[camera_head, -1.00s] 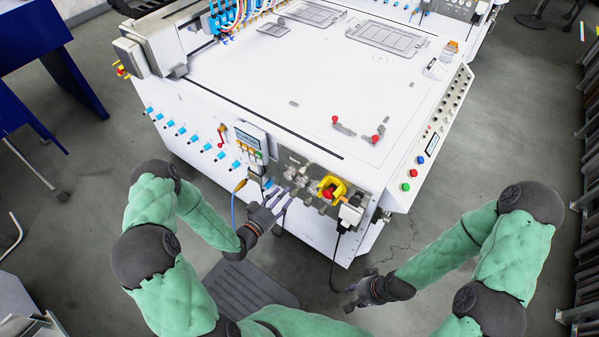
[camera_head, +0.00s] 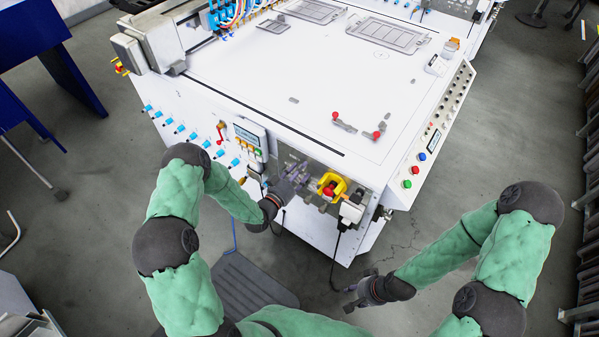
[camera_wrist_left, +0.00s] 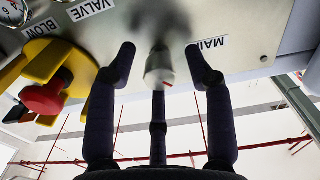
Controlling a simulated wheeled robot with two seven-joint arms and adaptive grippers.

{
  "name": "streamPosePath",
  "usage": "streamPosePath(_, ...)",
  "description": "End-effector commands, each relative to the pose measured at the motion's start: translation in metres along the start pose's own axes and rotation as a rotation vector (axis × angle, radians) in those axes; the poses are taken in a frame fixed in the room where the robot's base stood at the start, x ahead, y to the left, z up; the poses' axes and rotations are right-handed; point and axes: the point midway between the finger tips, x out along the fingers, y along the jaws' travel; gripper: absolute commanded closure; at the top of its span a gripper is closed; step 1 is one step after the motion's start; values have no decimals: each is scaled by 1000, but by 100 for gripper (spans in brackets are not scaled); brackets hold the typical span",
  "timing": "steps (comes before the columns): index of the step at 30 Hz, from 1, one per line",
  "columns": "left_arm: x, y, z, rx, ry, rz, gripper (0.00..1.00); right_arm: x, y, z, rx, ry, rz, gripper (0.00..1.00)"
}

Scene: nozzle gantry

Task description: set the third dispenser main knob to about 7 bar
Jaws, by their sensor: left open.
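In the left wrist view a pale, blurred knob (camera_wrist_left: 158,66) stands out from the grey panel (camera_wrist_left: 255,22), beside a label reading "MAIN". My left gripper (camera_wrist_left: 158,58) is open, with its dark fingers on either side of the knob. I see gaps between fingers and knob, and cannot tell how deep the knob sits. In the head view my left gripper (camera_head: 301,172) is at the front panel and hides most of the small fittings there. My right gripper (camera_head: 352,297) hangs low, away from the machine, and its opening is too small to judge.
A yellow and red switch (camera_head: 331,187) sits just right of my left gripper; it also shows in the left wrist view (camera_wrist_left: 48,88). A display box (camera_head: 250,136) is to the left. A black cable hangs below a white plug (camera_head: 351,212).

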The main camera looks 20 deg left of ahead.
Motion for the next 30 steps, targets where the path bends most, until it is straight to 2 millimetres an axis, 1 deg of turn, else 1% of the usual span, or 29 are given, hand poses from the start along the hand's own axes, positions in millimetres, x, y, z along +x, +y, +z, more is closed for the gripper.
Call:
streamPosePath(6,0,0,0,0,0,0,48,0,0,0,0,0,0,60)
streamPosePath(7,0,0,0,0,0,0,51,0,0,0,0,0,0,60)
streamPosePath(8,0,0,0,0,0,0,59,0,0,0,0,0,0,60)
streamPosePath(9,0,0,0,0,0,0,71,0,0,0,0,0,0,60)
streamPosePath(11,0,0,0,1,0,0,88,0,0,0,0,0,0,60)
streamPosePath(12,0,0,0,1,0,0,99,0,0,0,0,0,0,60)
streamPosePath(13,0,0,0,1,0,0,100,0,0,0,0,0,0,60)
streamPosePath(23,0,0,0,28,0,0,100,2,1,0,0,0,0,60)
streamPosePath(30,0,-1,1,148,0,0,100,12,4,0,0,0,0,60)
